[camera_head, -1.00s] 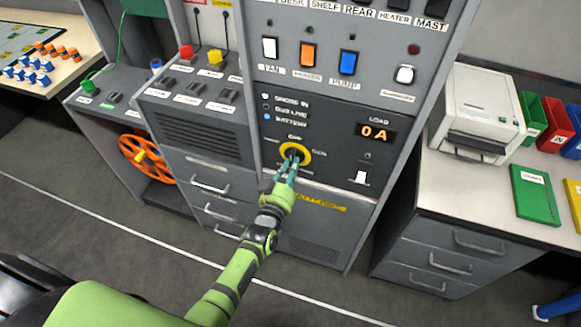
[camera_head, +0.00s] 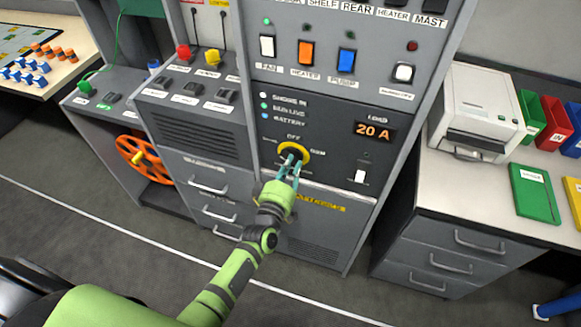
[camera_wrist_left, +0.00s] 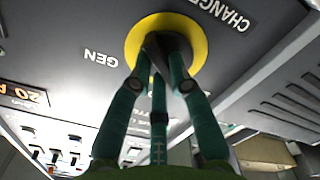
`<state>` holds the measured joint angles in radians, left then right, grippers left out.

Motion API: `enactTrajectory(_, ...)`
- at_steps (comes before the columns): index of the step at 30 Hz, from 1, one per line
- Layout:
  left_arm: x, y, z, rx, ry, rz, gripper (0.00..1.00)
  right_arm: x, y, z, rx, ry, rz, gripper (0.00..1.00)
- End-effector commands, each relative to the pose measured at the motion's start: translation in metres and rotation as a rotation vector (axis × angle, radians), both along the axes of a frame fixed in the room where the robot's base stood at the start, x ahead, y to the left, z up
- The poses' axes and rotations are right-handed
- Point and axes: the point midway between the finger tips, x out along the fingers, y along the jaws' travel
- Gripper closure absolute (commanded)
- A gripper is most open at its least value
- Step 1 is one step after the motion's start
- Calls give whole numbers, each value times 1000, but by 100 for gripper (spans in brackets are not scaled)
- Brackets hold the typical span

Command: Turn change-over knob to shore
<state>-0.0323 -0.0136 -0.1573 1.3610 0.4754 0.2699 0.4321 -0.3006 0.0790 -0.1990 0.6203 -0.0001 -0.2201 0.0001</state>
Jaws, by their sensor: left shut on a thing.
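The change-over knob sits inside a yellow ring (camera_head: 304,148) on the dark lower panel of the grey cabinet. In the left wrist view the yellow ring (camera_wrist_left: 197,30) surrounds the dark knob (camera_wrist_left: 152,55). My left gripper (camera_head: 291,163) is shut on the knob; its teal fingers (camera_wrist_left: 158,62) hide much of it. Labels OFF and GEN stand above and right of the ring; the label on its left is too small to read. The load display (camera_head: 374,132) reads 20 A. My right gripper is in neither view.
Coloured rocker switches (camera_head: 306,53) line the panel above. A white switch (camera_head: 360,176) is right of the knob. A printer (camera_head: 478,115) and a green folder (camera_head: 536,193) rest on the counter at right. Open floor lies in front of the cabinet.

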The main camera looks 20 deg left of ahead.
Motion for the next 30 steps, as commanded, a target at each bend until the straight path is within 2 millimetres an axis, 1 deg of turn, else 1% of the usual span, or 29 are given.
enactTrajectory(3,0,0,1,-60,-1,1,100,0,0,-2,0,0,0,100)
enactTrajectory(10,0,0,2,-132,1,1,100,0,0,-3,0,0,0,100)
enactTrajectory(26,0,0,2,-154,3,0,100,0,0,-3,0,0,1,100)
enactTrajectory(27,0,0,2,-154,2,1,68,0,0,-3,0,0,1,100)
enactTrajectory(28,0,0,2,-154,2,1,56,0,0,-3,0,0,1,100)
enactTrajectory(30,0,0,2,-153,2,0,56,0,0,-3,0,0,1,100)
